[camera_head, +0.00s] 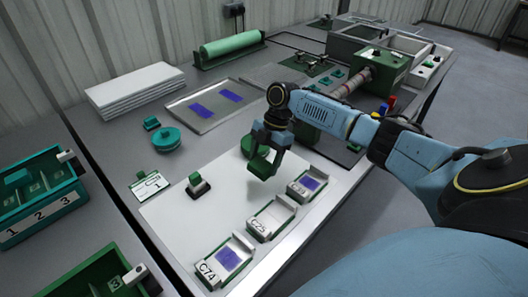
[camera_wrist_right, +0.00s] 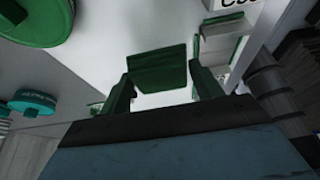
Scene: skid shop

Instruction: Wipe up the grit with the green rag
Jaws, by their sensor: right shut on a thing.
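My right gripper (camera_head: 270,148) hangs over the white board, its fingers pointing down. It is shut on a green, squarish piece that looks like the green rag (camera_head: 262,165). In the right wrist view the rag (camera_wrist_right: 158,66) spans the gap between the fingers (camera_wrist_right: 160,88). It appears held above the board, though the exact gap is hard to judge. I cannot make out the grit for certain. Blue-purple patches lie in the C74 tray (camera_head: 208,277), in another small tray (camera_head: 296,191) and on the metal tray (camera_head: 176,112). My left gripper is out of view.
A green disc (camera_head: 246,142) sits just behind my right gripper. A teal round piece (camera_head: 166,140) and green bins (camera_head: 82,278) are at left.

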